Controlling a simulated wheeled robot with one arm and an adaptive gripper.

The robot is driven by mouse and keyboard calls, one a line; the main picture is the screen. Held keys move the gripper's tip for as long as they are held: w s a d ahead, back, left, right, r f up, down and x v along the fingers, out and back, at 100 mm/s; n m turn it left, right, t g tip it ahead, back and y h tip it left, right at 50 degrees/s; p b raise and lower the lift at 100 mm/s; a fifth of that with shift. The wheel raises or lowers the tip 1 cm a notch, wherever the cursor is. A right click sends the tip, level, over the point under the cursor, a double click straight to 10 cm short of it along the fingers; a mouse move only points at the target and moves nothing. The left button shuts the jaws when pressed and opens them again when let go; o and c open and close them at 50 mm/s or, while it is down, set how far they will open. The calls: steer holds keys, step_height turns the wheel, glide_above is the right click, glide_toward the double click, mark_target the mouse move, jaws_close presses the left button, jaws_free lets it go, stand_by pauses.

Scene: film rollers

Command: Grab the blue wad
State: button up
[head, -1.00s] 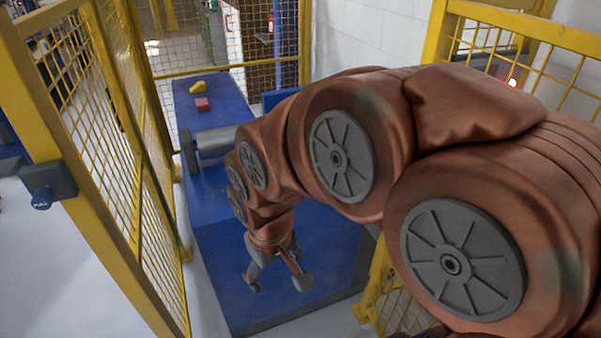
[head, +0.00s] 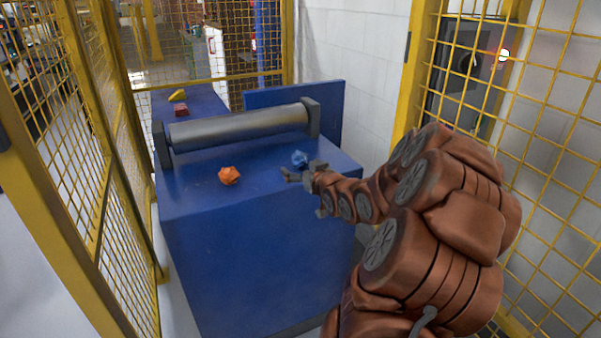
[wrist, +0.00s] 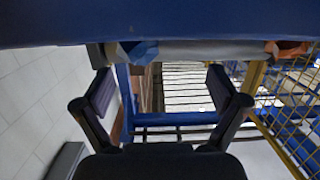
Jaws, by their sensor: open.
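The blue wad (head: 299,158) sits on the blue table top, in front of the roller, in the head view. In the wrist view the blue wad (wrist: 138,51) shows near the top, left of centre, partly cut by the dark blue surface. My gripper (head: 302,171) is just in front of the wad on the near side and overlaps it slightly in the head view. In the wrist view my gripper (wrist: 162,88) is open with nothing between its fingers. Whether it touches the wad cannot be told.
An orange wad (head: 229,175) lies to the left on the blue table (head: 240,250). A grey roller (head: 240,127) runs behind both wads. A red block (head: 181,110) and a yellow piece (head: 177,95) lie beyond it. Yellow mesh fences (head: 95,150) stand at both sides.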

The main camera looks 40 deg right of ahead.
mark_target(304, 161)
steer(key=d, duration=0.1)
steer(key=s+d+t, duration=0.1)
steer(key=d, duration=0.1)
steer(key=shift+s+h+b, duration=0.1)
steer(key=shift+h+b, duration=0.2)
steer(key=shift+b, duration=0.1)
steer(key=shift+x, duration=1.2)
steer(key=shift+f+x, duration=0.2)
steer(key=shift+x, duration=2.4)
steer(key=shift+a, duration=0.15)
steer(key=c, duration=0.9)
